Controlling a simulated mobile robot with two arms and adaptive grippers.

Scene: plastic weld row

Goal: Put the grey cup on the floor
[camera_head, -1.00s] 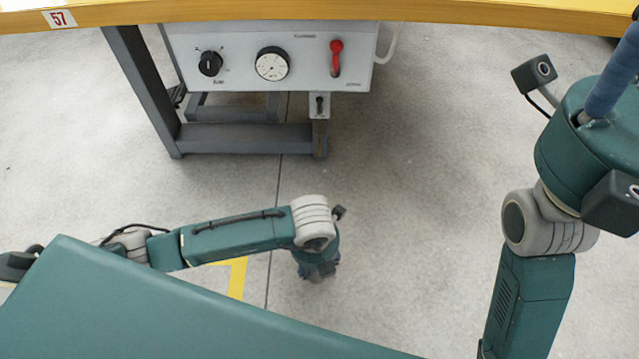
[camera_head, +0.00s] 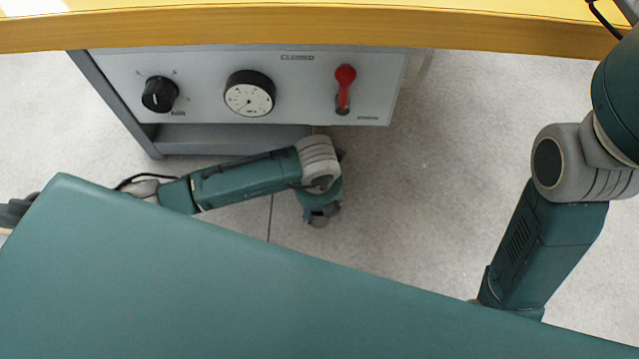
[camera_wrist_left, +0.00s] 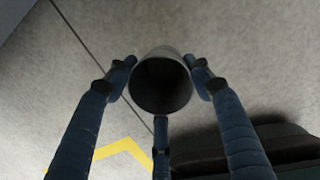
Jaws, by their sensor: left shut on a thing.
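The grey cup (camera_wrist_left: 161,84) shows in the left wrist view, its dark open mouth facing the camera. The blue fingers of my left gripper (camera_wrist_left: 160,66) are shut around it, two at the sides and one at the near side. In the head view my left gripper (camera_head: 321,215) hangs low over the floor (camera_head: 420,200), pointing down; the cup is hidden there. I cannot tell whether the cup touches the floor.
A yellow-edged bench (camera_head: 300,30) runs across the top of the head view. Below it is a grey control box (camera_head: 210,105) with a knob, a gauge and a red lever. Bare concrete lies right of my left gripper. A yellow floor line (camera_wrist_left: 122,148) shows in the wrist view.

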